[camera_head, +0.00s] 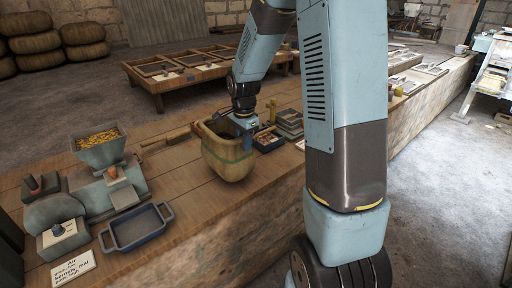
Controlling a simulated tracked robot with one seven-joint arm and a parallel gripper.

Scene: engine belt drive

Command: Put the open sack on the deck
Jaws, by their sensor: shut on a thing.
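The open sack (226,161) is tan with a green band and a wide mouth facing up. It shows upright in the middle of the head view, in front of the plank bench top (187,172). I cannot tell whether its bottom touches the planks. My gripper (243,124) comes down from above at the far right side of the sack's mouth and is shut on the sack's rim. The fingertips are partly hidden by the sack. I cannot make out which surface is the deck.
On the left of the bench stand a grinder with a hopper of yellow kernels (98,138), a blue tray (136,228) and a sign card (73,267). A low table (180,72) stands behind.

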